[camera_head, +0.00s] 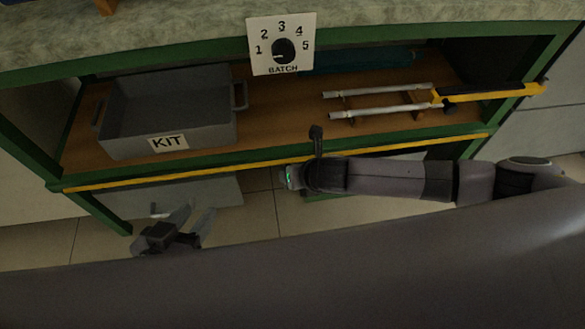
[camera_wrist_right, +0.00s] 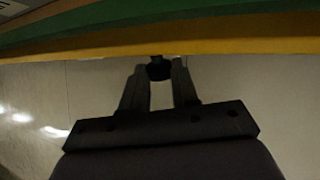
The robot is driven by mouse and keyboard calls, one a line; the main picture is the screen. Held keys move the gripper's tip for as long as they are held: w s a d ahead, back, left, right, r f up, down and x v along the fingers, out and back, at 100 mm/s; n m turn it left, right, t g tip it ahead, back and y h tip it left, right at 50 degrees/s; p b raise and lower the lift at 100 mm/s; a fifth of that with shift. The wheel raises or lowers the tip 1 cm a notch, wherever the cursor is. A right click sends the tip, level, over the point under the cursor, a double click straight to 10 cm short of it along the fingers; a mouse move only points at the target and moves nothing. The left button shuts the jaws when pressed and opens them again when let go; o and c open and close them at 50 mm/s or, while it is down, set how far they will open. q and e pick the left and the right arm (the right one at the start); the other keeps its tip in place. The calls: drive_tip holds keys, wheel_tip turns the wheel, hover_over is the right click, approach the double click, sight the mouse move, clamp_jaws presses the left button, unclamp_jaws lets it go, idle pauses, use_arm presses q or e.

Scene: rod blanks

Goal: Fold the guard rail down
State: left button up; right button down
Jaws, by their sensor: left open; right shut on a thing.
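The guard rail (camera_head: 230,169) is a long thin yellow bar along the green front edge of the shelf, running just below that edge in the head view. It also crosses the top of the right wrist view (camera_wrist_right: 230,45). My right gripper (camera_wrist_right: 160,75) is shut on a small black knob (camera_wrist_right: 159,69) just at the rail's lower side in that view. In the head view my right gripper (camera_head: 317,145) shows narrowly at the shelf front, partly hidden by my wrist. My left gripper (camera_head: 200,211) is open and empty, in front of the shelf and apart from the rail.
On the wooden shelf stand a grey KIT bin (camera_head: 215,130) at left and pale rods (camera_head: 375,110) on small supports at right. A yellow and black bar (camera_head: 490,93) lies beside the rods. A batch dial sign (camera_head: 282,45) hangs above. Tiled floor (camera_head: 255,220) shows below.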

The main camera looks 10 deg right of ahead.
use_arm(q)
drive_tip(key=shift+a, duration=0.1)
use_arm(e)
drive_tip(key=shift+f, duration=0.15)
idle(0.4)
drive_tip(key=c, duration=0.8)
unclamp_jaws()
drive_tip(key=shift+c, duration=0.2)
use_arm(q)
drive_tip(key=shift+s+a+y+p, duration=0.3)
drive_tip(key=shift+a+p, duration=0.35)
drive_tip(key=shift+p, duration=0.3)
drive_tip(key=shift+s+a+y+p, duration=0.3)
drive_tip(key=shift+a+p, duration=0.35)
drive_tip(key=shift+p, duration=0.25)
use_arm(e)
drive_tip(key=v, duration=0.7)
drive_tip(key=shift+s, duration=0.2)
